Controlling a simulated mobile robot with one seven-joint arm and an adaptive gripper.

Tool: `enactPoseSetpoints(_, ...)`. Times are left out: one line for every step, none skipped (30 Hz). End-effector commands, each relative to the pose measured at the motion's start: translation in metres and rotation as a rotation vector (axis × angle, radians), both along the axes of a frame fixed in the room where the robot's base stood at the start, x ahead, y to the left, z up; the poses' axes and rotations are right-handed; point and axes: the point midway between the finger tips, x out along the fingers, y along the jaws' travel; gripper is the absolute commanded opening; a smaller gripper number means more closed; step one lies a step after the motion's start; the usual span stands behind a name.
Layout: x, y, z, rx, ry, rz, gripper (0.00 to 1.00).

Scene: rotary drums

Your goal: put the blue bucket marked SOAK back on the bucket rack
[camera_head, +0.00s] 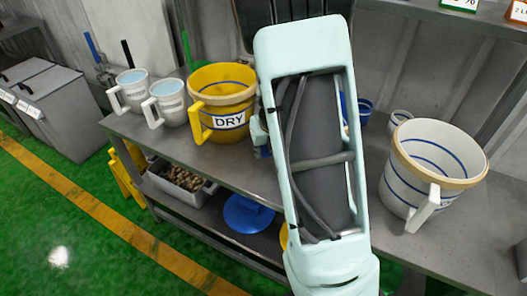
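No bucket with a readable SOAK mark shows. A small blue vessel (364,108) stands on the steel bench behind my arm, partly covered by it; I cannot tell whether it is the blue bucket. A bit of blue-grey (259,134) also peeks out at the left edge of my arm, too little to identify. My pale green arm fills the middle of the view, and my gripper is not visible. I cannot pick out the bucket rack for sure.
On the bench (470,240) stand a yellow bucket marked DRY (225,95), two white jugs (168,103) and a white bucket with blue bands (425,170). The lower shelf holds a crate of brownish pieces (182,190) and a blue round lid (247,214). Green floor lies left.

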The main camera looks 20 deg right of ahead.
Motion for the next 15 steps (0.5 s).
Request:
enactPoseSetpoints(-0.0003, 0.0002, -0.0001, 0.0, 0.001, 0.0, 0.23)
enactPoseSetpoints(-0.0003, 0.0002, -0.0001, 0.0, 0.001, 0.0, 0.26)
enactPoseSetpoints(-0.0003, 0.0002, -0.0001, 0.0, 0.001, 0.0, 0.3)
enactPoseSetpoints(-0.0002, 0.0001, 0.0, 0.0, 0.001, 0.0, 0.32)
enactPoseSetpoints(-0.0002, 0.0001, 0.0, 0.0, 0.0, 0.001, 0.32)
enactPoseSetpoints(-0.0002, 0.0001, 0.0, 0.0, 0.0, 0.001, 0.32)
enactPoseSetpoints(-0.0002, 0.0001, 0.0001, 0.0, 0.0, 0.001, 0.32)
enactPoseSetpoints(-0.0002, 0.0, 0.0001, 0.0, 0.0, 0.001, 0.32)
enactPoseSetpoints(-0.0002, 0.0, 0.0001, 0.0, 0.0, 0.001, 0.32)
enactPoseSetpoints(-0.0001, 0.0, 0.0002, 0.0, 0.0, 0.001, 0.32)
enactPoseSetpoints(-0.0002, 0.0, 0.0004, 0.0, 0.0, 0.001, 0.32)
enactPoseSetpoints(-0.0003, 0.0, 0.0014, 0.0, 0.0, 0.001, 0.32)
enactPoseSetpoints(-0.0006, 0.0, 0.0028, -0.001, -0.001, 0.001, 0.32)
enactPoseSetpoints(-0.0011, 0.0001, 0.005, -0.002, -0.001, 0.001, 0.32)
enactPoseSetpoints(-0.0021, 0.0003, 0.0089, -0.002, -0.001, 0.002, 0.32)
